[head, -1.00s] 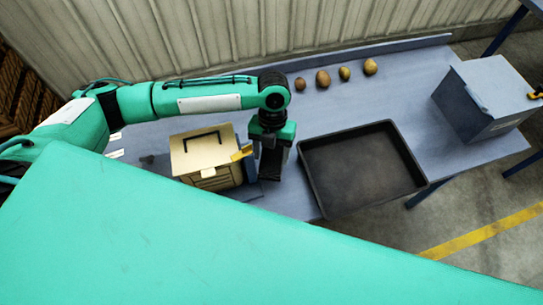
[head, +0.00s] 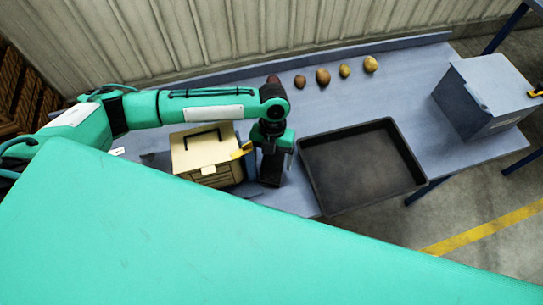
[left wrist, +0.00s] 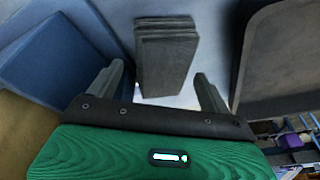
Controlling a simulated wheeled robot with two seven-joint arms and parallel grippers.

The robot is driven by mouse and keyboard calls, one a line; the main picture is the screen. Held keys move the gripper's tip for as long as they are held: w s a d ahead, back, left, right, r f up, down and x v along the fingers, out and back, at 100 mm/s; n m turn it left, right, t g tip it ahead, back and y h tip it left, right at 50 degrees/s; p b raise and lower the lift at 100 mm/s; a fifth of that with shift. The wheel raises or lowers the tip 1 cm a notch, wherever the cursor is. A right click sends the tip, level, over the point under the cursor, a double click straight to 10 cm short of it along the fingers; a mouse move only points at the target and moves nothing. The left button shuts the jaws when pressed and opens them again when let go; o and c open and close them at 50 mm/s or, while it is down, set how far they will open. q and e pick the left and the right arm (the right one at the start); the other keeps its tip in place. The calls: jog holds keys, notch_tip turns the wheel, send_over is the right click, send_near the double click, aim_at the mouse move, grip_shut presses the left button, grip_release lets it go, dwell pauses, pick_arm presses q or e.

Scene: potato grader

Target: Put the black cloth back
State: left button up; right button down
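A dark grey folded stack, which looks like the black cloth (left wrist: 166,48), is in the left wrist view, ahead of and between the fingers of my left gripper (left wrist: 159,74). The fingers are apart, with gaps on both sides of the stack. In the head view my left gripper (head: 271,158) points down between the beige box and the black tray; the cloth cannot be told apart from the dark gripper there. My right gripper is not in view.
A beige toolbox (head: 201,157) stands left of the gripper and a black tray (head: 352,203) right of it, both close. Several potatoes (head: 323,77) lie in a row at the back. A grey-blue bin (head: 480,95) stands at the right end of the table (head: 420,130).

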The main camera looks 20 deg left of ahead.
pick_arm(q)
jog(key=shift+r, duration=0.25)
jog(key=d+b+v, duration=0.1)
jog(key=b+v, duration=0.2)
jog(key=v, duration=0.9)
jog(key=shift+a+r, duration=0.35)
jog(key=shift+a, duration=0.2)
